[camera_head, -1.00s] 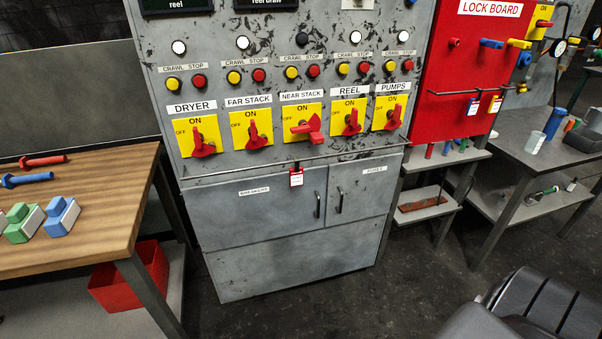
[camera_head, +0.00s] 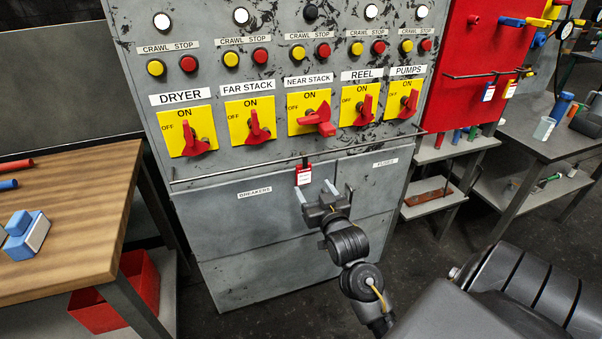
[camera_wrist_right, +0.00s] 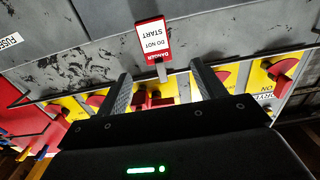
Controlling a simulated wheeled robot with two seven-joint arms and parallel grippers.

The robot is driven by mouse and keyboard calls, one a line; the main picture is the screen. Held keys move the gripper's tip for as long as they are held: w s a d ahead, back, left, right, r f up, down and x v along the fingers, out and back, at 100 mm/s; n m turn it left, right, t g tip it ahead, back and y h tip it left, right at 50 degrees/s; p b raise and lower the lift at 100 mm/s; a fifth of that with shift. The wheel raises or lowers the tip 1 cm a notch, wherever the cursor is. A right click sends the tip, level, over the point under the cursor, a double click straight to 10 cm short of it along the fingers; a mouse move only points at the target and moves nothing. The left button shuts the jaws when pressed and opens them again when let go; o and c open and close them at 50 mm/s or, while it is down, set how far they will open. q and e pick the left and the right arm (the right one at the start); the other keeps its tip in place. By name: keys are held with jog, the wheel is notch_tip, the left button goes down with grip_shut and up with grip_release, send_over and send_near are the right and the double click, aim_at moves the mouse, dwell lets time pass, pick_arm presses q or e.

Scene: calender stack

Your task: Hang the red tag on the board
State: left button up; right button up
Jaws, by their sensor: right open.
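The red tag (camera_head: 304,175), with a white panel, hangs from the thin rail across the grey cabinet front. In the right wrist view the tag (camera_wrist_right: 153,42) is upside down, reads "DANGER DO NOT START", and appears between and beyond the two fingers. My right gripper (camera_head: 325,191) is open and empty, just below and to the right of the tag. Its open fingers (camera_wrist_right: 162,82) also show in the wrist view; I see no contact with the tag. The red board (camera_head: 455,95) stands right of the cabinet. My left gripper is out of view.
The rail (camera_head: 240,172) runs under several yellow switch plates with red handles. A wooden table (camera_head: 80,200) stands left, a grey bench (camera_head: 530,150) right.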

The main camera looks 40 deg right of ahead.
aim_at(305, 172)
jog(key=x, duration=0.4)
jog(key=shift+w+d, duration=0.25)
jog(key=shift+w, duration=0.1)
jog(key=x, duration=0.4)
jog(key=shift+w+d+f+p, duration=0.1)
jog(key=shift+d+p, duration=0.15)
jog(key=shift+p, duration=0.15)
jog(key=shift+w+d, duration=0.1)
jog(key=shift+w, duration=0.3)
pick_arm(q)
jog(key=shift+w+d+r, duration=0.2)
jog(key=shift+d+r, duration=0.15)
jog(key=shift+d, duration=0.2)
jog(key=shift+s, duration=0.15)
pick_arm(e)
jog(key=shift+c, duration=1)
jog(key=c, duration=0.9)
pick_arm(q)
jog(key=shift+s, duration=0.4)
pick_arm(e)
jog(key=shift+o, duration=0.2)
